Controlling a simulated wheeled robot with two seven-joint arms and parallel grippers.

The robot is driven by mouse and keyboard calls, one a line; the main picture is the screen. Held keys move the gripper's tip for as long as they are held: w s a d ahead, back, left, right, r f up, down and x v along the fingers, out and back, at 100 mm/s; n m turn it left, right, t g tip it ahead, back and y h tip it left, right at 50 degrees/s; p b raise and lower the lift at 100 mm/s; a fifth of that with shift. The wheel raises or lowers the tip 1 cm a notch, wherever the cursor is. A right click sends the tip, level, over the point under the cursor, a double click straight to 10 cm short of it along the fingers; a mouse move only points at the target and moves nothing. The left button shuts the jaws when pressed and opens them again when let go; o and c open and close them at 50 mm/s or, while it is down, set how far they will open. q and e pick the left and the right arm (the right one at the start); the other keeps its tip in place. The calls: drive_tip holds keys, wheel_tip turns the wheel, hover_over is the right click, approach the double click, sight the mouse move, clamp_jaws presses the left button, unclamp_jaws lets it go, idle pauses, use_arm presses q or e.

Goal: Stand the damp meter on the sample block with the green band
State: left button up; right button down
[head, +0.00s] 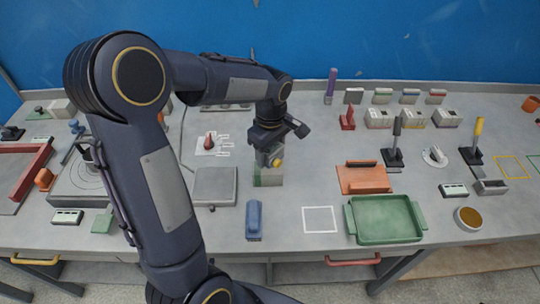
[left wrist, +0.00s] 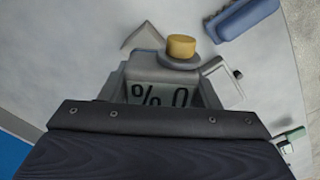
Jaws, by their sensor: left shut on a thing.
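My left gripper (head: 272,134) is shut on the damp meter (head: 268,157), a grey body with a yellow knob. The left wrist view shows the meter's upper end (left wrist: 165,92), with a "% 0" display and the yellow knob beyond the gripper's dark edge. Directly below the meter in the head view is a pale grey block with a green band (head: 257,180) on its left part. The meter looks upright over this block; I cannot tell whether they touch. The block's top is mostly hidden. My right gripper is not in view.
A grey plate (head: 214,186) lies just left of the block. A blue brush-like object (head: 254,220) is in front. An orange-brown tray (head: 364,178) and a green tray (head: 385,220) are to the right. A white outlined square (head: 320,219) is empty.

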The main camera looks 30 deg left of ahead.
sight(271, 152)
use_arm(q)
drive_tip(key=shift+w+a+f, duration=0.25)
drive_tip(key=shift+w+f, duration=0.2)
drive_tip(key=shift+f, duration=0.15)
drive_tip(key=shift+w+a+f, duration=0.25)
drive_tip(key=shift+w+f, duration=0.2)
drive_tip(key=shift+f, duration=0.1)
drive_tip(key=shift+w+a+f+p, duration=0.15)
drive_tip(key=shift+f+p, duration=0.2)
drive_tip(key=shift+f, duration=1.4)
drive_tip(key=shift+f, duration=0.2)
drive_tip(key=o, duration=1.2)
drive_tip(key=shift+o, duration=0.2)
drive_tip(key=shift+r, duration=0.15)
